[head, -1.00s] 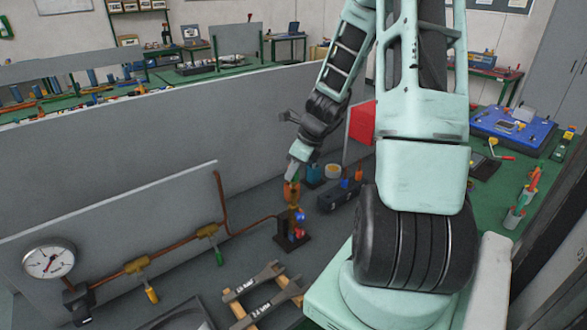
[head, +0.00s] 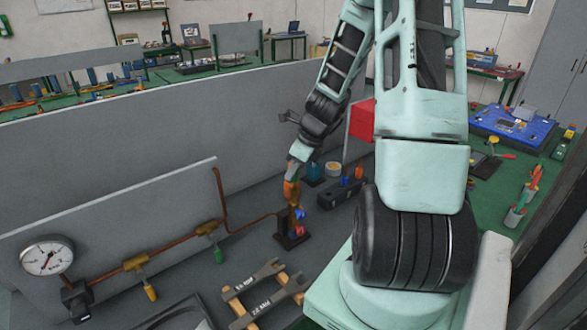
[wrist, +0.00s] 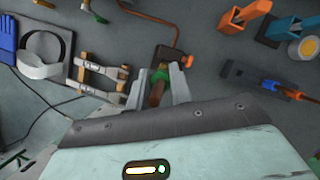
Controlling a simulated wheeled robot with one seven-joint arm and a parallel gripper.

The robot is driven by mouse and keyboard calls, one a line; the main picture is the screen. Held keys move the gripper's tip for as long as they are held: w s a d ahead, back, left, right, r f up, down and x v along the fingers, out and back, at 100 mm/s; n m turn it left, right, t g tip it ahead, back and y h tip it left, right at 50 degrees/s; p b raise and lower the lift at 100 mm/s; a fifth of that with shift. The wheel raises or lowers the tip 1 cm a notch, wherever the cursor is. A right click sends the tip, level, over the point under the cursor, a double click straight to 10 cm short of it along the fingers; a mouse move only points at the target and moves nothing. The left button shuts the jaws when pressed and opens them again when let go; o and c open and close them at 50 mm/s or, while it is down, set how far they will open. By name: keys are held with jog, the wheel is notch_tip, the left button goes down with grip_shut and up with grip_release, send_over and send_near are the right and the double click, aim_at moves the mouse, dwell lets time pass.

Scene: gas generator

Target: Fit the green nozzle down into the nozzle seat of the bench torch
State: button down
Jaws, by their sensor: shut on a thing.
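In the wrist view my gripper (wrist: 160,82) is shut on the green nozzle (wrist: 160,76), which has a copper-brown part towards the camera. In the head view my gripper (head: 292,180) points down, with an orange-brown part showing below its fingers. The bench torch (head: 297,228), with red and blue knobs on a dark base, stands directly below. Its base also shows just beyond the nozzle in the wrist view (wrist: 172,58). The nozzle seat is hidden by the nozzle and fingers. I cannot tell whether the nozzle touches it.
A copper pipe with valves runs left from the torch to a pressure gauge (head: 47,256). Spanners on a wooden rack (head: 264,293) lie in front. A dark block (head: 340,194) with an orange-handled tool stands to the right. A grey panel (head: 110,225) rises behind the pipe.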

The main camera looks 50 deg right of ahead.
jog(key=shift+f+b, duration=0.85)
jog(key=shift+f, duration=0.25)
jog(key=c, duration=1.2)
grip_release()
jog(key=shift+r, duration=0.1)
jog(key=shift+o, duration=0.2)
jog(key=v, duration=1.7)
jog(key=shift+r, duration=0.2)
jog(key=shift+d, duration=0.1)
jog(key=w+a+f+n+g+b, duration=0.1)
jog(key=a+f+n, duration=0.1)
jog(key=a+n, duration=0.6)
jog(key=w+a+f+n+g+y+b, duration=0.1)
jog(key=a+f+n+b, duration=0.3)
jog(key=a, duration=0.6)
jog(key=w+a+f+n+g+p, duration=0.1)
jog(key=a+n, duration=0.7)
jog(key=a, duration=0.1)
jog(key=s+a+f+n+b, duration=0.1)
jog(key=s+a+f+n, duration=0.2)
jog(key=s+a+n, duration=0.4)
jog(key=s+a+f+n+g+h+b, duration=0.1)
jog(key=s+a+n, duration=0.5)
jog(key=n, duration=0.7)
notch_tip(320, 180, down, 3)
jog(key=a+b, duration=0.1)
jog(key=a, duration=0.1)
jog(key=shift+s+a+r+h, duration=0.2)
jog(key=shift+s+a+h, duration=0.1)
jog(key=shift+s, duration=0.1)
